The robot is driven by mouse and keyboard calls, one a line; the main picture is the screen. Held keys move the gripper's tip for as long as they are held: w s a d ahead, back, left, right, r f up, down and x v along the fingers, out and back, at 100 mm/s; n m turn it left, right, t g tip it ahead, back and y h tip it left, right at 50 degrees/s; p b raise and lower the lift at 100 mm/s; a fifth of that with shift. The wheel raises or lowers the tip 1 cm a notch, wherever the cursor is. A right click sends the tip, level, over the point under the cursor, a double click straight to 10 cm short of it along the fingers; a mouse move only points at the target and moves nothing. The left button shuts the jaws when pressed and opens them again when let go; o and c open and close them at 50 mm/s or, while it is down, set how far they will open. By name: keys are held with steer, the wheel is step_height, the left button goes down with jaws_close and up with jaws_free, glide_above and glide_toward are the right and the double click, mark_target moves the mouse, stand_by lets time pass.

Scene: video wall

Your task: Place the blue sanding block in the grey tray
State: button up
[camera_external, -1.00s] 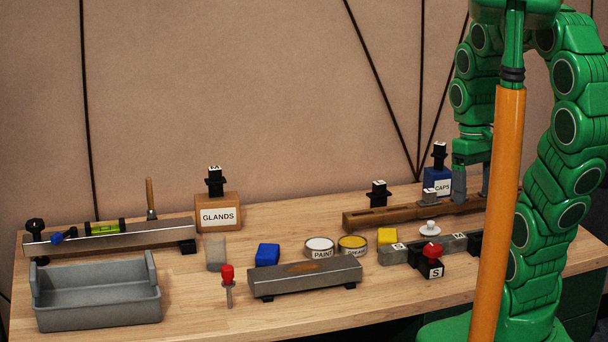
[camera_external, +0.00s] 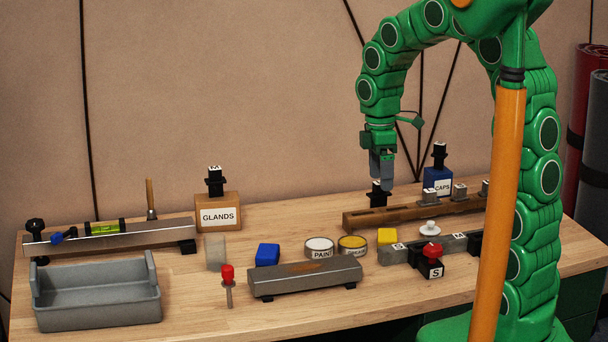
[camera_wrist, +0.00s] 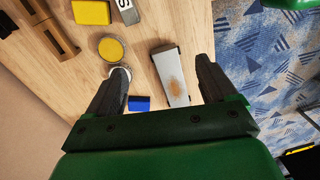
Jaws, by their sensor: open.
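The blue sanding block (camera_external: 267,254) lies on the bench, left of the paint tins and just behind a grey metal bar. In the wrist view the blue block (camera_wrist: 139,103) shows between my fingers, nearer the left one, partly cut off by the gripper body. The grey tray (camera_external: 98,312) sits at the bench's front left and looks empty. My gripper (camera_external: 384,186) hangs above the back of the bench, near the wooden rail, right of the block and well above it. In the wrist view my gripper (camera_wrist: 165,85) is open with nothing between the fingertips.
A grey bar (camera_external: 305,279) with a brown patch lies in front of the block. Tins (camera_external: 319,247), a yellow block (camera_external: 387,237), a red-handled tool (camera_external: 228,285) and a grey upright piece (camera_external: 215,252) stand nearby. The GLANDS box (camera_external: 218,213) stands behind.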

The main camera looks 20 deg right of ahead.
steer(key=w+a+f+n, duration=0.7)
steer(key=w+a+n, duration=0.15)
steer(key=a, duration=0.35)
steer(key=n, duration=0.6)
glide_above(267, 250)
steer(key=shift+t, duration=0.4)
steer(key=f, duration=0.8)
steer(key=shift+w+d+f, duration=0.1)
steer(key=shift+d+f, duration=0.1)
steer(key=shift+d, duration=0.2)
steer(key=shift+a+f, duration=0.2)
steer(key=shift+f, duration=1.75)
steer(key=shift+a+f, duration=0.15)
steer(key=shift+f, duration=1.8)
steer(key=c, duration=1.1)
steer(key=shift+r, duration=0.1)
steer(key=shift+r, duration=0.2)
steer(key=r, duration=0.3)
steer(key=shift+s+d, duration=0.1)
steer(key=shift+s, duration=0.15)
steer(key=s+d+r, duration=0.2)
steer(key=s+r, duration=0.1)
steer(key=s, duration=0.1)
steer(key=s+d+r, duration=0.2)
steer(key=s+r, duration=0.1)
steer(key=s+d+r, duration=0.3)
steer(key=s, duration=0.1)
steer(key=shift+s+r, duration=0.2)
steer(key=shift+s, duration=0.15)
